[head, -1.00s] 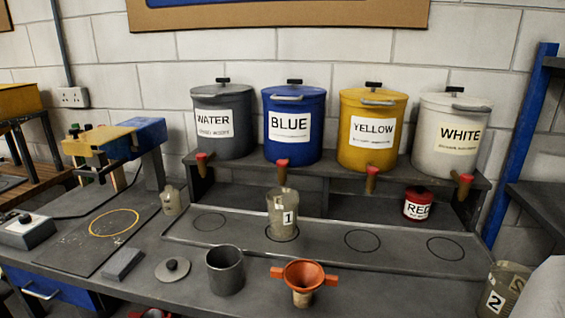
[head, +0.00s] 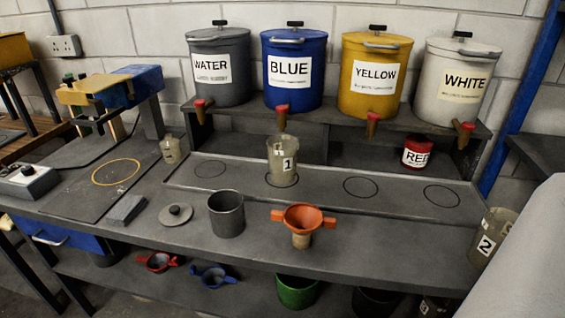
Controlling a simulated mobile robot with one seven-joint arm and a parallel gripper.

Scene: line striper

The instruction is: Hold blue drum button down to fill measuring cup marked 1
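The blue drum (head: 294,72) stands on the raised shelf, between the grey WATER drum and the yellow drum. Its red button (head: 282,109) sits on the spout at the drum's lower front. The measuring cup marked 1 (head: 282,163) is translucent and upright on a ringed spot of the tray, below that spout. Its contents are hard to tell; it looks empty. My gripper is not in view. A pale grey shape at the lower right looks like part of my arm.
WATER (head: 219,68), yellow (head: 372,78) and white (head: 461,84) drums share the shelf. A red can (head: 419,153) sits beneath it. A grey pot (head: 226,214), an orange funnel (head: 303,220) and the cup marked 2 (head: 491,236) stand nearer. The tray (head: 322,189) has other free ringed spots.

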